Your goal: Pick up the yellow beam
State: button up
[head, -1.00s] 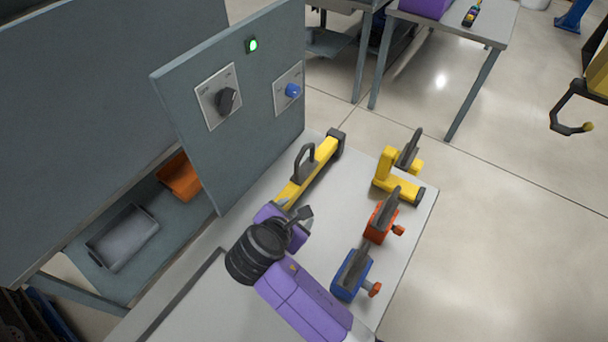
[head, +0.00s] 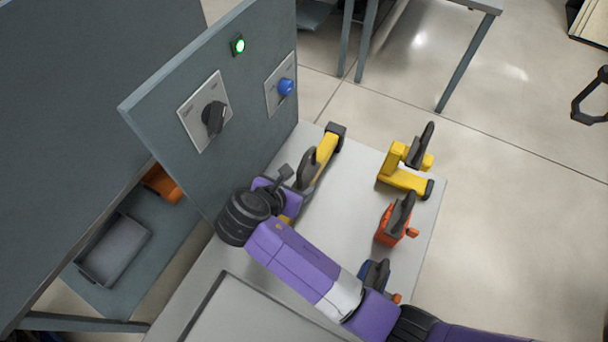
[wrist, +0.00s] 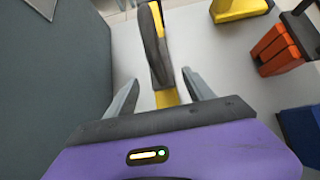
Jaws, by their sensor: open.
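The yellow beam (head: 327,147) lies on the grey table beside the upright panel. It has a dark end cap and a dark arched handle (head: 307,168) on top. My gripper (wrist: 160,92) is open, with one finger on each side of the beam's line in the wrist view. The handle (wrist: 153,45) stands just ahead of the fingers, and a strip of yellow beam (wrist: 167,98) shows between them. In the head view my purple wrist hides the near end of the beam. I cannot tell whether the fingers touch anything.
The grey panel (head: 170,100) with a black knob (head: 214,117) and blue knob (head: 286,87) stands close on the left. On the right are a yellow clamp-like piece (head: 403,178), an orange one (head: 390,224) and a partly hidden blue one (head: 365,270).

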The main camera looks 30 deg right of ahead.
aim_at(305, 176)
jog(key=x, duration=0.3)
jog(key=p+x, duration=0.1)
jog(key=x, duration=0.1)
jog(key=shift+w+d+r, duration=0.2)
jog(key=shift+d+r, duration=0.1)
jog(key=shift+d, duration=0.1)
jog(key=shift+w+d+f, duration=0.2)
jog(key=shift+d+f, duration=0.1)
jog(key=shift+f, duration=0.15)
grip_shut()
dwell(0.6)
jog(key=shift+w+r, duration=0.1)
jog(key=shift+r, duration=0.1)
